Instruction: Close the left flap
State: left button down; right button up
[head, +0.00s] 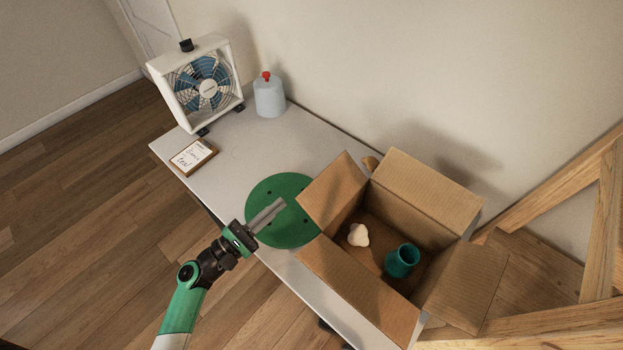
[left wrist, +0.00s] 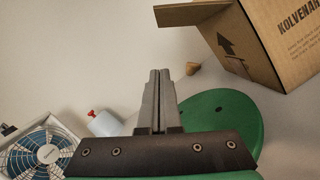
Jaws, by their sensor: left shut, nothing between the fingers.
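An open cardboard box (head: 432,232) stands on the table. Its left flap (head: 332,190) is open and slants outward toward the green disc; the back flap (head: 432,190), front flap (head: 357,294) and right flap (head: 467,285) are open too. In the left wrist view the box (left wrist: 285,45) is at the upper right, with a flap (left wrist: 187,15) sticking out leftward. My left gripper (head: 279,204) is shut and empty, over the green disc and left of the left flap, apart from it. It also shows in the left wrist view (left wrist: 160,73). My right gripper is not in view.
A teal cup (head: 402,261) and a white lump (head: 358,235) are inside the box. The green disc (head: 268,232) lies on the white table (head: 232,160). A fan (head: 205,85), a jug (head: 269,98) and a framed note (head: 194,156) stand further left. Wooden beams (head: 560,190) are at right.

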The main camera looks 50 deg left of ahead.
aim_at(334, 189)
pick_arm(q)
jog(key=w+d+r+p, duration=0.2)
jog(key=w+r, duration=0.3)
jog(key=w, duration=0.3)
jog(key=shift+w+d, duration=0.3)
jog(key=shift+w, duration=0.05)
jog(key=shift+r, duration=0.1)
